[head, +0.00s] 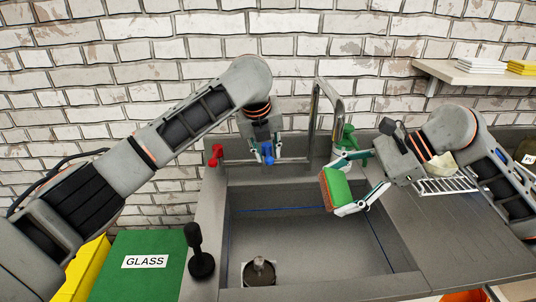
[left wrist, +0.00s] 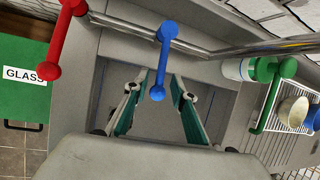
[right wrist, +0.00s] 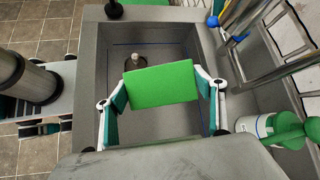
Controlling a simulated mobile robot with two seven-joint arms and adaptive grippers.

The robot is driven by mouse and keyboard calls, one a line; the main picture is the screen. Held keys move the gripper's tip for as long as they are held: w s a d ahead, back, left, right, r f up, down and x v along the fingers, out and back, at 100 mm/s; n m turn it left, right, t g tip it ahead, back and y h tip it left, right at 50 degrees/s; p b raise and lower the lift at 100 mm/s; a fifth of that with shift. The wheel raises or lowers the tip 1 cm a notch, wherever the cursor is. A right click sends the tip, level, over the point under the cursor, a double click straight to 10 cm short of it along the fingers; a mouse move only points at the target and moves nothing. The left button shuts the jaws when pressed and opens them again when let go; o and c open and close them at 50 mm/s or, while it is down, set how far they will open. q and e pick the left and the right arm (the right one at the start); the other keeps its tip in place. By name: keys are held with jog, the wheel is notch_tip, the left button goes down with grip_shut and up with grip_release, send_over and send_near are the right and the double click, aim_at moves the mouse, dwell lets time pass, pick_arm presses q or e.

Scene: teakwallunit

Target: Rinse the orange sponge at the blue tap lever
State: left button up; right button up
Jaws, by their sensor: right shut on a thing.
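The blue tap lever (head: 267,153) is on the tap bar at the back of the sink. It also shows in the left wrist view (left wrist: 160,62). My left gripper (left wrist: 157,86) is open, its fingers on either side of the lever with gaps visible. The sponge (head: 339,188), green on its broad face with an orange side (head: 326,191), is tilted above the right part of the sink. My right gripper (right wrist: 162,88) is shut on it by two opposite edges. In the right wrist view only its green face shows. The tap spout (head: 326,86) arches up behind the sponge; no water is visible.
A red lever (head: 216,155) is left of the blue one. The sink basin (head: 310,240) holds a small drain piece (head: 258,271). A green and white item (right wrist: 258,126) stands behind right, near a dish rack (head: 446,185). A green GLASS bin (head: 140,240) is left.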

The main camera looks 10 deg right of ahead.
pick_arm(q)
jog(key=shift+x, duration=0.8)
jog(key=shift+c, duration=0.4)
jog(key=shift+f, duration=0.1)
grip_shut()
jog(key=shift+d, duration=0.15)
jog(key=shift+d+n+y, duration=0.3)
jog(key=shift+d+n, duration=0.15)
jog(key=shift+n, duration=0.35)
jog(key=shift+o, duration=0.4)
grip_release()
jog(key=shift+s, duration=0.1)
